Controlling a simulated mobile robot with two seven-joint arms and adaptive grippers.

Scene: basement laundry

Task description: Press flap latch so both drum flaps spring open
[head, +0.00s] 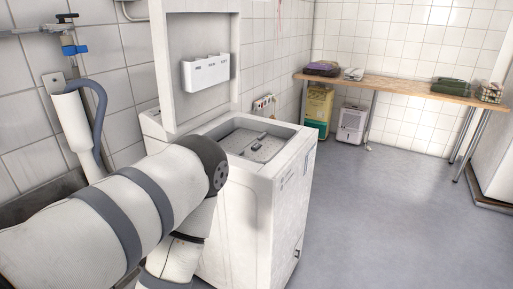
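A white top-loading washing machine (258,215) stands at the centre of the head view with its lid (195,110) raised upright at the back. Inside its top opening lies a grey perforated drum surface (252,146), which looks closed. A small dark part, likely the flap latch (259,136), sits at its middle. My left arm comes in from the lower left and bends down in front of the machine's left front side. My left gripper is out of view below the frame or behind the arm. My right gripper is not in view.
A sink (40,197) and a pipe with a grey hose (82,115) are at the left wall. A wooden table (410,86) with folded items stands at the back right. A white dehumidifier-like box (352,124) is under it. The floor (390,210) to the right is clear.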

